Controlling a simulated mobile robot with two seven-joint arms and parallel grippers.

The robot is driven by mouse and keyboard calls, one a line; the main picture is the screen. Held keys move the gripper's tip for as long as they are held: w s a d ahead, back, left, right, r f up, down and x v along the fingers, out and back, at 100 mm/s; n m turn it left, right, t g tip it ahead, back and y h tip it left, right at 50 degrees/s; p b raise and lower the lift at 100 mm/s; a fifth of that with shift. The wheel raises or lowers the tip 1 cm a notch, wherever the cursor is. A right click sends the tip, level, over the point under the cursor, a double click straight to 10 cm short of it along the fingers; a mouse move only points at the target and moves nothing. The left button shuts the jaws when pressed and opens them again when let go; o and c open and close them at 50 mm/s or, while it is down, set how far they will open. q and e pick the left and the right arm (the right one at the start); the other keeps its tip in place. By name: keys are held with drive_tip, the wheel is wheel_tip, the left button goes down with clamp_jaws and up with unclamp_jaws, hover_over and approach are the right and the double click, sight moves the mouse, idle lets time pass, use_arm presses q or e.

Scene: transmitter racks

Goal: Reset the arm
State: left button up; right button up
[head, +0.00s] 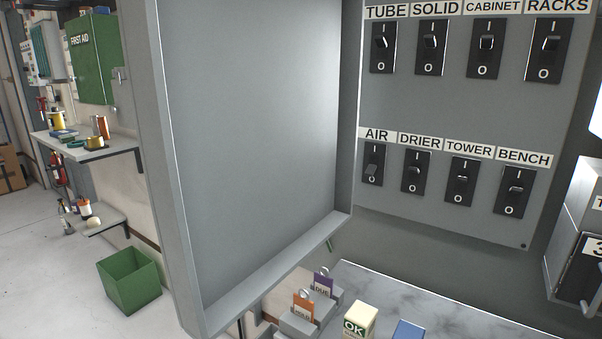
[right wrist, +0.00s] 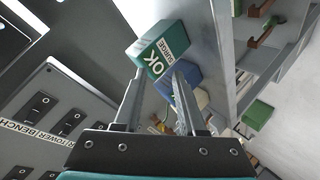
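My right gripper (right wrist: 160,72) shows in the right wrist view, its two fingers apart with a gap between them. A teal block with a white label reading OK SURGE (right wrist: 158,50) lies beyond the fingertips. It overlaps them in the picture, and I cannot tell whether they touch it. Nothing shows clamped between the fingers. Neither gripper shows in the head view, and my left gripper is in no view.
A grey open cabinet door (head: 262,115) fills the middle of the head view, beside a panel of labelled switches (head: 450,105). Below are a marbled bench (head: 440,322), a cream OK block (head: 358,321) and a blue block (head: 408,330). A green bin (head: 130,280) stands on the floor.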

drive_tip(key=s+a+f+m+g+y, duration=0.4)
drive_tip(key=s+a+f+g, duration=0.5)
drive_tip(key=s, duration=0.4)
wheel_tip(320, 180, down, 23)
drive_tip(key=d, duration=0.2)
drive_tip(key=s+d+f+g+h, duration=0.1)
drive_tip(key=s+d+f, duration=0.2)
drive_tip(key=s+f, duration=1)
drive_tip(key=shift+s+d+f+g, duration=0.3)
drive_tip(key=shift+s+d+f, duration=0.05)
drive_tip(key=shift+s, duration=0.5)
